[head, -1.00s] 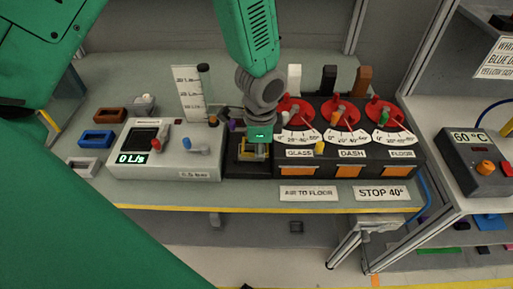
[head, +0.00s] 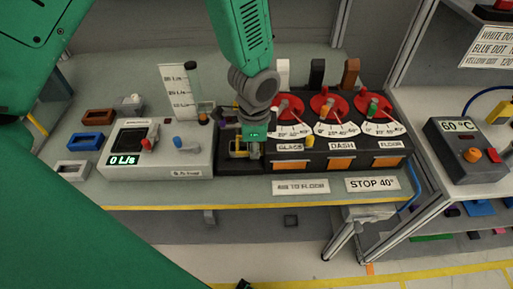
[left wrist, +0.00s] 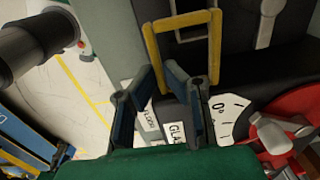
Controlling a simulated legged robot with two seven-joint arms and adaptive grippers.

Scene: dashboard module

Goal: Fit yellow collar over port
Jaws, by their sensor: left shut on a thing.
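The yellow collar is a rectangular open frame. It shows beyond my fingertips in the left wrist view (left wrist: 215,48), and part of it shows under my gripper in the head view (head: 238,152). My left gripper (head: 247,147) points down over the dark unit between the grey flow box and the dials. In the left wrist view its blue-grey fingers (left wrist: 162,82) reach the collar's lower side and are shut on it. I cannot tell which part is the port or whether the collar surrounds it; my gripper hides much of that spot. My right gripper is not in view.
The grey flow box (head: 160,158) stands close left of my gripper. The black dial panel (head: 340,160) with red dials stands close right. Brown (head: 97,116), blue (head: 87,142) and grey (head: 74,169) frames lie at the far left. A clear tube (head: 193,95) stands behind.

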